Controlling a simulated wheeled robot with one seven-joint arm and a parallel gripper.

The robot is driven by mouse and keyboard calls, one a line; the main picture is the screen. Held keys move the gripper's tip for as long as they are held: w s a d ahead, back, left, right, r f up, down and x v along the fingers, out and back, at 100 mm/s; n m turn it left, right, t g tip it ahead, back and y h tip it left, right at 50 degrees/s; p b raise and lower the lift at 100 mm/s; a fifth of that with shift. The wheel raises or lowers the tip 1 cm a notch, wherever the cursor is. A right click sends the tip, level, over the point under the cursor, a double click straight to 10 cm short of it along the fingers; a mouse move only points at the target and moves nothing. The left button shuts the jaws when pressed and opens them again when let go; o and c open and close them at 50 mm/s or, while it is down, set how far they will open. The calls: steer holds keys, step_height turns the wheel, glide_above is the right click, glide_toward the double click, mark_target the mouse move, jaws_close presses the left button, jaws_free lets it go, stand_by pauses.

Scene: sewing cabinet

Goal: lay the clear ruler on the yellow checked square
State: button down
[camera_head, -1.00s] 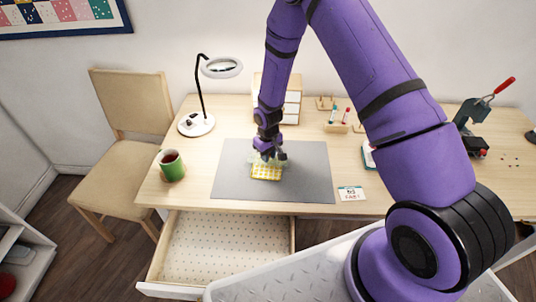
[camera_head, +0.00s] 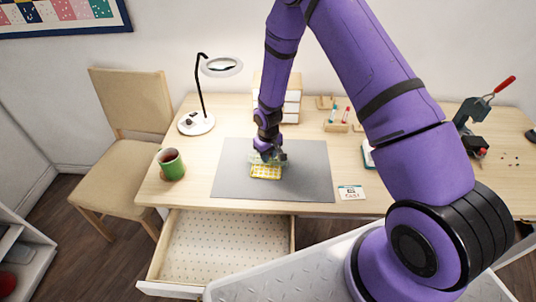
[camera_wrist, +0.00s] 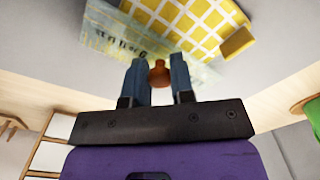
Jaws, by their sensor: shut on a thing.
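The yellow checked square (camera_head: 266,174) lies on the grey mat (camera_head: 230,182); it also shows in the wrist view (camera_wrist: 200,22). The clear ruler (camera_wrist: 128,42), a see-through plate with dark numbers, is under my gripper (camera_wrist: 160,68) in the wrist view. It covers part of the square and extends past it to the left. My gripper is shut on the ruler's orange-brown knob (camera_wrist: 159,72). In the head view, my gripper (camera_head: 268,158) is low over the square's far side. I cannot tell whether the ruler touches the square.
A small card (camera_head: 351,192) lies to the right. A drawer (camera_head: 222,250) is open below the table's front edge. A yellow block-like piece (camera_wrist: 237,42) is by the square.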

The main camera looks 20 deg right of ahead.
steer(key=shift+f, duration=0.5)
stand_by(0.9)
steer(key=c, duration=0.9)
jaws_free()
steer(key=shift+r, duration=0.1)
step_height(320, 180, up, 11)
steer(key=shift+f, duration=0.2)
